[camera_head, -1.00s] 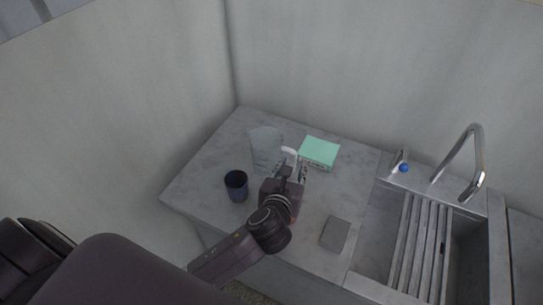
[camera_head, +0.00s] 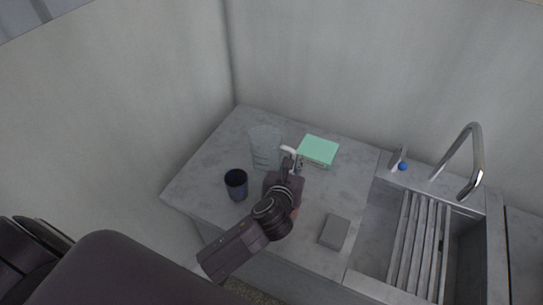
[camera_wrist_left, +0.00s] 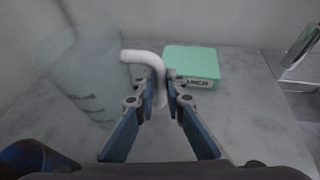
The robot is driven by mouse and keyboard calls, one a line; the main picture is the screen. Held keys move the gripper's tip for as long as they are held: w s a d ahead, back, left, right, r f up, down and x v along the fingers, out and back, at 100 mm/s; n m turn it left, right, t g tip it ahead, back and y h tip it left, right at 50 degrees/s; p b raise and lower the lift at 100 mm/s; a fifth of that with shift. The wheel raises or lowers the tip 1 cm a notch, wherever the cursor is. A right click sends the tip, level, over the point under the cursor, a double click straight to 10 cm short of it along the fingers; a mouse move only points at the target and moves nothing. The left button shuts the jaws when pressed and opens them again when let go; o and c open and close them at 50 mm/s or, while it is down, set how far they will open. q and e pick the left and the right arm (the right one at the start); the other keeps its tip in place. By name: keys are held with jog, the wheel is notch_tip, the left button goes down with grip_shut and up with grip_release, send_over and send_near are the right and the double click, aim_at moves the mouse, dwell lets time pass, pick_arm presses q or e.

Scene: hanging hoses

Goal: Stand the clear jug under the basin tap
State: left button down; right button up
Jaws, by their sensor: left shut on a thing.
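The clear jug (camera_head: 265,143) stands upright on the grey counter, towards the back left. In the left wrist view the jug (camera_wrist_left: 85,75) is see-through with dark marks on its wall, and its white handle (camera_wrist_left: 140,57) reaches between my fingers. My left gripper (camera_head: 291,163) is shut on that handle, on the jug's right side; its fingertips also show in the left wrist view (camera_wrist_left: 160,88). The tap (camera_head: 474,160) is a bent chrome spout over the basin (camera_head: 372,239) at the right. My right gripper is not in view.
A dark blue cup (camera_head: 236,184) stands in front of the jug. A mint-green box (camera_head: 318,151) lies behind and right of my gripper. A flat grey block (camera_head: 335,231) lies near the basin's left edge. Slats (camera_head: 416,240) span part of the basin. Walls stand behind and left.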

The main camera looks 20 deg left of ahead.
pick_arm(q)
jog(key=shift+r, duration=0.1)
notch_tip(320, 180, up, 20)
jog(key=s+a+f+n+y+b, duration=0.1)
jog(key=s+f, duration=0.3)
jog(key=s, duration=0.4)
jog(key=s+a+f+n+g+y+b, duration=0.1)
jog(key=s+f+n+y+b, duration=0.2)
jog(key=s, duration=0.5)
jog(key=shift+s+f+b, duration=0.35)
jog(key=shift+b, duration=0.15)
